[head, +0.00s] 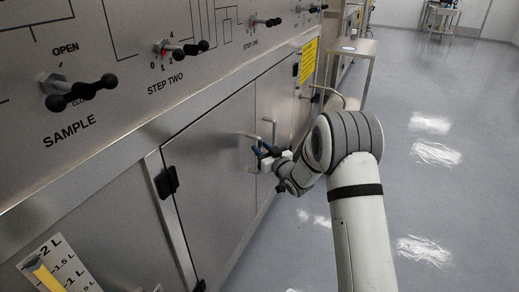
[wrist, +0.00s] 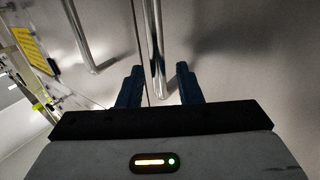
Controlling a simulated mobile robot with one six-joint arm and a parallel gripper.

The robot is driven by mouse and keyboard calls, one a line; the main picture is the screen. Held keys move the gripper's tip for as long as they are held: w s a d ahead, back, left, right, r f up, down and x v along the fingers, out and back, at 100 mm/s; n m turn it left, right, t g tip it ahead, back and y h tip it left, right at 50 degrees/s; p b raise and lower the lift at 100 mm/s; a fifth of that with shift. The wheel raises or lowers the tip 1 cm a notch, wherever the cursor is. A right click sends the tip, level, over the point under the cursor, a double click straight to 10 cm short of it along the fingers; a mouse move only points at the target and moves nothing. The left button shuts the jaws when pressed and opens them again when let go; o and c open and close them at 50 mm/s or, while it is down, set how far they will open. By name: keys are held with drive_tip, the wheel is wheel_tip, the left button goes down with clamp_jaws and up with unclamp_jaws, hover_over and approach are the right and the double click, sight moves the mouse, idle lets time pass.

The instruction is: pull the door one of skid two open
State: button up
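The skid front has two grey metal cabinet doors side by side below a control panel. The left door (head: 212,168) has a bar handle (head: 248,135) near its right edge. The right door (head: 275,95) has its own bar handle (head: 271,122) near the seam. Both doors look shut. No label shows which is door one. My gripper (head: 263,151) is at the left door's handle. In the wrist view, the blue fingers (wrist: 158,84) are open, with a bar handle (wrist: 154,45) between them and gaps on both sides. Another bar handle (wrist: 82,38) is at upper left.
The panel above carries black-knobbed valve handles (head: 78,92) marked SAMPLE and STEP TWO. A black latch or hinge (head: 166,181) sits at the left door's left edge. A yellow sign (head: 308,61) and a small table (head: 357,46) are farther back.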

drive_tip(key=shift+x, duration=1.1)
drive_tip(key=shift+c, duration=0.2)
drive_tip(key=shift+d, duration=0.1)
clamp_jaws()
